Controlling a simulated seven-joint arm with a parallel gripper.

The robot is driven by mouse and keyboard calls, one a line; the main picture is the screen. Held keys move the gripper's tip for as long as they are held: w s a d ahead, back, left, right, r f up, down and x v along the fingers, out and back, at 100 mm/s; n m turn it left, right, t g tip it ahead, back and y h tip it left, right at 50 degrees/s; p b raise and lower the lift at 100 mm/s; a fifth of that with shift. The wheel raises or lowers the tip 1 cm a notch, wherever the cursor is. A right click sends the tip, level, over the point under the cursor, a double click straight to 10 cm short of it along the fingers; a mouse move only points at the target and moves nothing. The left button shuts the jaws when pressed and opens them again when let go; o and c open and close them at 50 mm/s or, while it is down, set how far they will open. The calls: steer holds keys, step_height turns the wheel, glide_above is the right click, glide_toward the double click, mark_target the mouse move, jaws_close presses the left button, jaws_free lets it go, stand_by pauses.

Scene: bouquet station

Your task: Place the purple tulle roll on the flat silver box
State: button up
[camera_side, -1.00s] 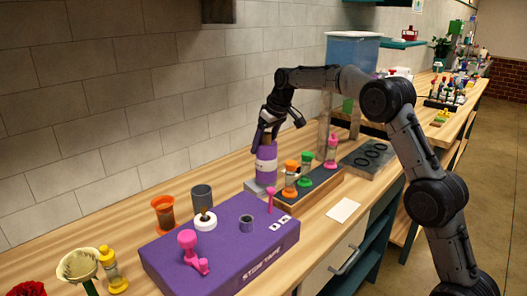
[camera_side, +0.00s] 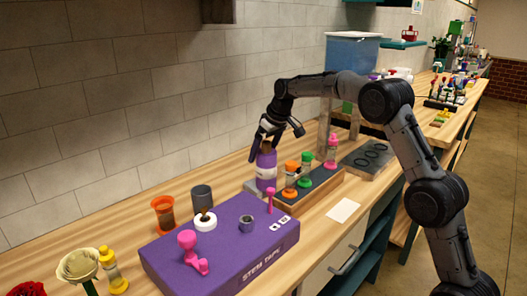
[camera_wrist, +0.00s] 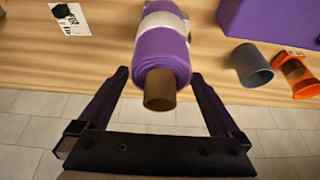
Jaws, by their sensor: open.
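The purple tulle roll (camera_side: 266,160) has a pale band and a brown core and stands upright in the side view. It also shows in the wrist view (camera_wrist: 162,52), core end towards the camera. A flat silver box (camera_side: 251,186) shows as a small grey edge at the roll's foot. The roll seems to stand on it, but the contact is largely hidden. My gripper (camera_wrist: 160,75) is open, its fingers on either side of the roll with gaps to both. In the side view my gripper (camera_side: 276,132) is at the roll's top.
A dark tray (camera_side: 318,187) with orange, green and pink-topped bottles stands close right of the roll. A purple stem tape box (camera_side: 215,240) lies in front, with a grey cup (camera_side: 202,196) and orange container (camera_side: 163,214) behind it. A white card (camera_side: 343,210) lies near the table's edge.

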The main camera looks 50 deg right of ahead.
steer(key=v, duration=1.2)
steer(key=s+a+r, duration=0.2)
steer(key=s+a, duration=0.2)
steer(key=s, duration=0.5)
steer(key=s+a+r, duration=0.1)
steer(key=s+a, duration=0.4)
steer(key=s, duration=0.3)
steer(key=s+a+f, duration=0.1)
steer(key=s+f, duration=0.2)
steer(key=s, duration=0.4)
steer(key=s+a+f, duration=0.1)
steer(key=s+f, duration=0.3)
steer(key=s, duration=0.3)
steer(key=s+a+f+t, duration=0.1)
steer(key=s+a+f, duration=0.1)
steer(key=s+f, duration=0.2)
steer(key=s, duration=0.3)
steer(key=shift+s, duration=0.15)
